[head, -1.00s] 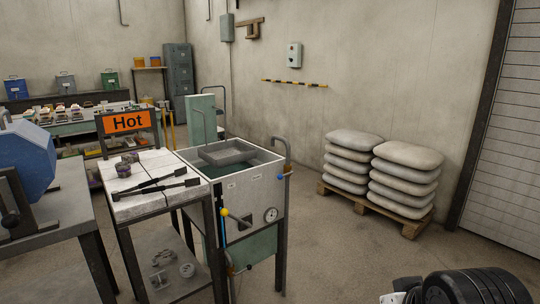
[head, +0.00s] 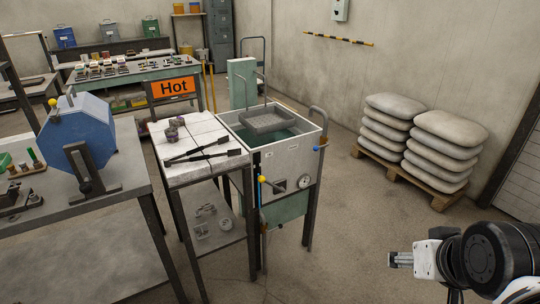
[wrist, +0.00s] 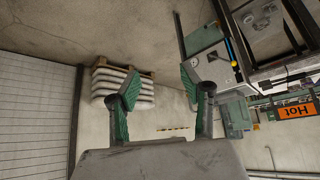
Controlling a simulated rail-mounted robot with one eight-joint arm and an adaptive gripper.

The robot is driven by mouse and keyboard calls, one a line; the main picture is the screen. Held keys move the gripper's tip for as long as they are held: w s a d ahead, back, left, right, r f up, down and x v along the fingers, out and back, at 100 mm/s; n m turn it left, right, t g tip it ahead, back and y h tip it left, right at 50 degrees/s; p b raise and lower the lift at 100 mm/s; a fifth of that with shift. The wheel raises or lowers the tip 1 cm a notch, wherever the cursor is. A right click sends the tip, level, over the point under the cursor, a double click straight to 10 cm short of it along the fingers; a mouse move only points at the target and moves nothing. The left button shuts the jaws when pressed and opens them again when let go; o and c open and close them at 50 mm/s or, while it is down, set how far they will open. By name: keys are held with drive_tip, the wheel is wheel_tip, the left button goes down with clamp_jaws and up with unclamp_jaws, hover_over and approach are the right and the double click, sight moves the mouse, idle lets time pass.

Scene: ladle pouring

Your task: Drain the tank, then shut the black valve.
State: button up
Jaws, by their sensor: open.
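The tank (head: 270,161) is a pale box on dark legs in the head view, with water and a grey tray (head: 266,118) inside its top. A yellow-knobbed lever (head: 263,180) and a round gauge (head: 305,182) are on its front. I cannot pick out a black valve for certain. My gripper (head: 400,259) is at lower right, well away from the tank. In the wrist view my gripper (wrist: 160,84) is open and empty, and the tank (wrist: 203,40) shows upside down.
A white-topped stand (head: 190,135) with tongs (head: 203,154) adjoins the tank. A grey table (head: 85,195) holds a blue drum (head: 80,135). Sacks (head: 447,150) on a pallet (head: 405,183) stand by the wall. Floor between my gripper and the tank is clear.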

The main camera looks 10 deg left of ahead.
idle(0.4)
drive_tip(key=shift+w, duration=0.1)
drive_tip(key=c, duration=0.4)
drive_tip(key=shift+w+a+r, duration=0.1)
drive_tip(key=shift+w+r, duration=0.05)
drive_tip(key=shift+w, duration=0.25)
drive_tip(key=shift+c, duration=1.3)
drive_tip(key=w+a+b, duration=0.1)
drive_tip(key=w, duration=0.4)
drive_tip(key=w+a+m+b, duration=0.1)
drive_tip(key=w, duration=0.4)
drive_tip(key=w+a+m+b, duration=0.1)
drive_tip(key=w+a, duration=0.1)
drive_tip(key=w, duration=0.3)
drive_tip(key=shift+f+b, duration=0.35)
drive_tip(key=shift+b, duration=0.05)
clamp_jaws()
drive_tip(key=m+b, duration=0.7)
drive_tip(key=b, duration=0.2)
hover_over(280, 226)
drive_tip(key=s+d, duration=0.1)
drive_tip(key=s, duration=0.8)
wheel_tip(280, 226, down, 45)
drive_tip(key=shift+y, duration=0.3)
drive_tip(key=b+x, duration=0.5)
drive_tip(key=x, duration=0.8)
drive_tip(key=shift+w+f, duration=0.1)
